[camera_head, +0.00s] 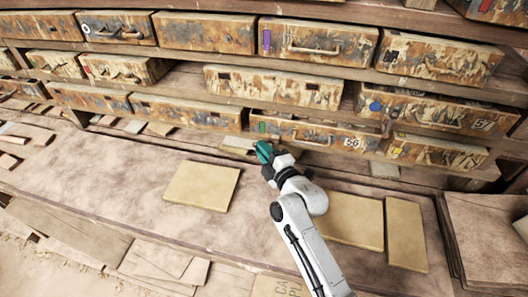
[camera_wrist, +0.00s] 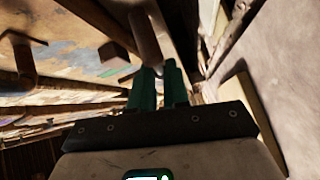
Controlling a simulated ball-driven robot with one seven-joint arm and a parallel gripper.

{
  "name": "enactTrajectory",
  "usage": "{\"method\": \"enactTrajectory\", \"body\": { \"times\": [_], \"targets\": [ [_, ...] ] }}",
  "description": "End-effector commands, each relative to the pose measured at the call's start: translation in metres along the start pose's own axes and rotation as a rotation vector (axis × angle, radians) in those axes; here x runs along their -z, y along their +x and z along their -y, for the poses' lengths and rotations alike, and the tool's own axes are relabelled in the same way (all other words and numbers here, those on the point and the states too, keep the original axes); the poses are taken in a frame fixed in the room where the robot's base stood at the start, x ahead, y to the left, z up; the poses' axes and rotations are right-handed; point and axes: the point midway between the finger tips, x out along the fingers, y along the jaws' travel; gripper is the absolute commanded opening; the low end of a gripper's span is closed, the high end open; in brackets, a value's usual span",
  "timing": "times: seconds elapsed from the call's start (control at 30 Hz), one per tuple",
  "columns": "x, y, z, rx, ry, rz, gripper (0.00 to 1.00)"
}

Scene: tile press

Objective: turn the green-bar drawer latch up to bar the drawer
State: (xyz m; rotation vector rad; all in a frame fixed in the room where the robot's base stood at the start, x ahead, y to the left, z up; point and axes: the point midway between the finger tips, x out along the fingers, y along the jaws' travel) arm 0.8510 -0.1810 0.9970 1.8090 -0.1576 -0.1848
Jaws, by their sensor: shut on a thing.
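The green-bar drawer (camera_head: 310,133) is in the lower row of the head view, with a small green bar (camera_head: 262,127) at its left end and a white number patch at its right. My gripper (camera_head: 264,151), with teal fingers, is just below that left end. In the wrist view, the fingers (camera_wrist: 158,82) are close together on a brown bar-shaped piece (camera_wrist: 147,36), which looks like the drawer latch. The green bar also shows beside them (camera_wrist: 128,78). The fingers hide where they grip, and the latch's exact angle is unclear. In the head view my gripper hides the latch.
Other worn drawers fill the rack, including one with a blue dot (camera_head: 430,112) to the right. A pale tile (camera_head: 202,186) lies on the bench left of my arm. More tiles (camera_head: 405,234) lie to the right. The bench (camera_head: 90,180) is clear at the left.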

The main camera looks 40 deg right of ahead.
Motion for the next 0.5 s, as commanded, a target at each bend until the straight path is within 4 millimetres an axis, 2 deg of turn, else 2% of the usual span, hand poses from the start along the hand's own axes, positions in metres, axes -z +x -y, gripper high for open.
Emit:
{"method": "enactTrajectory", "body": {
  "times": [0.1, 0.5],
  "targets": [
    [-0.0004, 0.0012, 0.0054, -0.029, 0.022, -0.010, 0.00],
    [-0.0004, -0.0003, 0.0003, -0.146, 0.146, -0.045, 0.00]
  ]
}}
